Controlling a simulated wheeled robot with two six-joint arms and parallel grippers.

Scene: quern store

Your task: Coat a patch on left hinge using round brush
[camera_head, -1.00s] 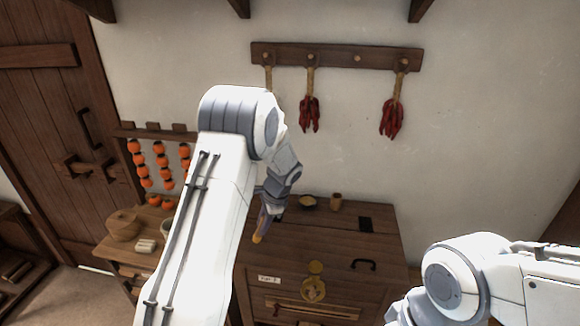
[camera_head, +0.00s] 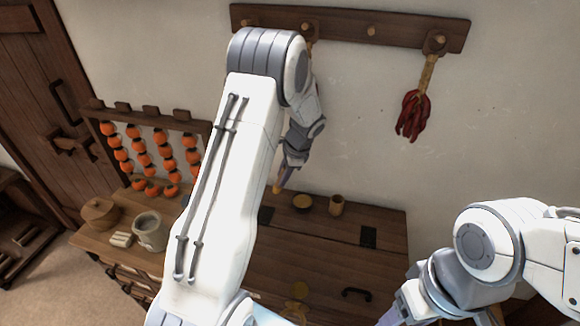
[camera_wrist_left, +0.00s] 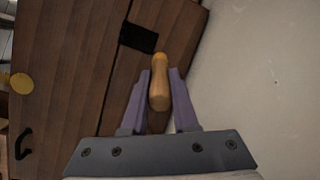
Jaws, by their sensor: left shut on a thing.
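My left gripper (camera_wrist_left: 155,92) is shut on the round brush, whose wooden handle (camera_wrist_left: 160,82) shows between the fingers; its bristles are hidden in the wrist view. In the head view, the light end of the brush (camera_head: 276,188) shows below the gripper, over the back left of the wooden chest (camera_head: 325,262). The left hinge is a dark plate (camera_wrist_left: 138,37) on the chest lid; it also shows partly beside my arm in the head view (camera_head: 265,215). The brush appears apart from it.
The right hinge (camera_head: 368,237) is nearby. The wall rises close behind. A grey pot (camera_head: 150,232) and lidded basket (camera_head: 100,213) stand on a side table.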

